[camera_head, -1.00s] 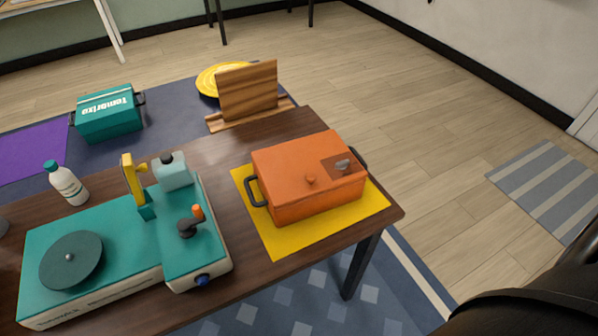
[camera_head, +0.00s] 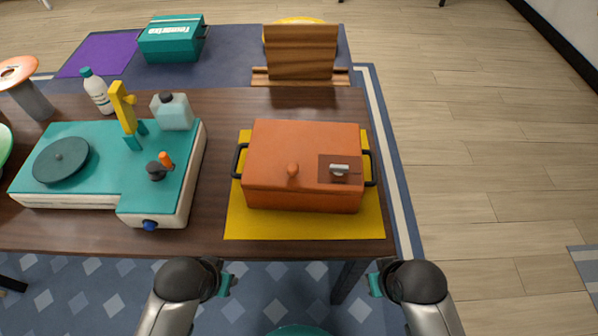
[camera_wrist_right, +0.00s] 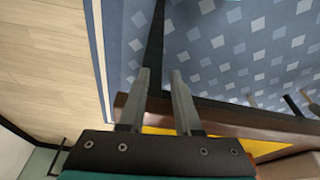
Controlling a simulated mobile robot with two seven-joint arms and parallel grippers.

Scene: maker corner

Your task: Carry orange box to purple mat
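The orange box (camera_head: 270,150), with a black handle at each side and a knob and a latch on its front, sits on a yellow mat (camera_head: 305,226) at the right end of the wooden table. The purple mat (camera_head: 98,52) lies at the far left on a dark blue surface beyond the table and looks bare. My left gripper (camera_head: 226,280) and right gripper (camera_head: 376,284) are in front of the table's near edge, apart from the box. The right gripper (camera_wrist_right: 160,76) is open and empty in the right wrist view. The left gripper's fingers are too small to read.
A teal box (camera_head: 172,42) stands right beside the purple mat. A wooden stand (camera_head: 301,52) is behind the orange box. A teal machine (camera_head: 100,160), a white bottle (camera_head: 98,92) and a grey-orange post (camera_head: 30,98) occupy the table's left. Floor at right is open.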

